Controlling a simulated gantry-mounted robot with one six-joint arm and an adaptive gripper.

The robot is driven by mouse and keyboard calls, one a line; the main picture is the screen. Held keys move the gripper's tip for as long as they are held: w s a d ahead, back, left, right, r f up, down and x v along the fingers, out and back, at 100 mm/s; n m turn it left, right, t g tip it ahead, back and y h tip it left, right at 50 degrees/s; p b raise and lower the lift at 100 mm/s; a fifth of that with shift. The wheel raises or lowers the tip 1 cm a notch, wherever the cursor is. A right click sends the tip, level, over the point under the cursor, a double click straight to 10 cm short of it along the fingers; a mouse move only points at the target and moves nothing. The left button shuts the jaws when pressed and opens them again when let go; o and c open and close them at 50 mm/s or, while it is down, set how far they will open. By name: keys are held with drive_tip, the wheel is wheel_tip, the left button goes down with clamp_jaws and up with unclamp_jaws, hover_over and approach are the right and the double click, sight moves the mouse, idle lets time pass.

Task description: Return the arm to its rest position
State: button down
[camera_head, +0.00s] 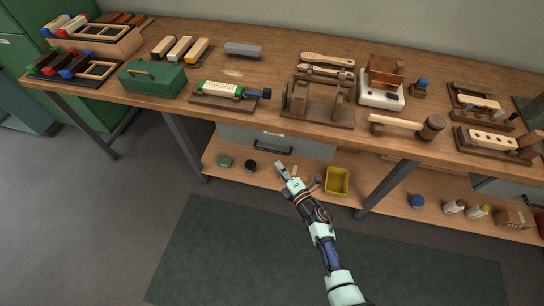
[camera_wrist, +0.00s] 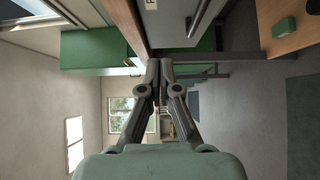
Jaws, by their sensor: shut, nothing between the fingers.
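My gripper (camera_head: 281,169) is in front of the workbench (camera_head: 235,67), below its top edge, with the arm coming up from the bottom of the head view. It appears over the area between the drawer and the lower shelf. In the wrist view my gripper (camera_wrist: 160,68) shows its two fingers together at the tips, shut with nothing between them. The wrist view is turned sideways, with the bench edge at the upper middle and the room's far window beyond the fingers.
A grey drawer (camera_head: 240,139) hangs under the bench top. The lower shelf (camera_head: 230,178) carries a yellow bin (camera_head: 337,181) close right of my gripper. A wooden mallet (camera_head: 405,124) lies near the bench's front edge. The floor mat (camera_head: 215,250) is clear.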

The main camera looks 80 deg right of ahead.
idle(0.3)
drive_tip(key=w+a+r+m+p, duration=0.2)
drive_tip(key=w+a+r+m, duration=0.15)
drive_tip(key=w+r, duration=0.5)
drive_tip(key=w+a+r+m+p, duration=0.1)
drive_tip(key=w+a+r+m, duration=0.4)
drive_tip(key=r, duration=0.6)
drive_tip(key=w+a+r+m+y+p, duration=0.1)
drive_tip(key=w+a+r+y, duration=0.25)
drive_tip(key=a, duration=0.45)
drive_tip(key=w+a+r+t+y+p, duration=0.15)
drive_tip(key=a+r, duration=0.25)
drive_tip(key=a, duration=0.4)
drive_tip(key=w+a+r+m+y, duration=0.1)
drive_tip(key=w+a+r+y, duration=0.2)
drive_tip(key=a, duration=0.5)
drive_tip(key=s+a+r+n+y+p, duration=0.1)
drive_tip(key=s+a+r+y, duration=0.15)
drive_tip(key=a, duration=0.45)
drive_tip(key=s+a+r+n+y+p, duration=0.1)
drive_tip(key=a+y, duration=0.2)
drive_tip(key=a, duration=0.4)
wheel_tip(320, 180, up, 38)
drive_tip(key=p, duration=3.7)
drive_tip(key=shift+s+f+g, duration=0.15)
drive_tip(key=shift+g, duration=0.2)
drive_tip(key=shift+d+f, duration=0.1)
drive_tip(key=shift+f, duration=0.05)
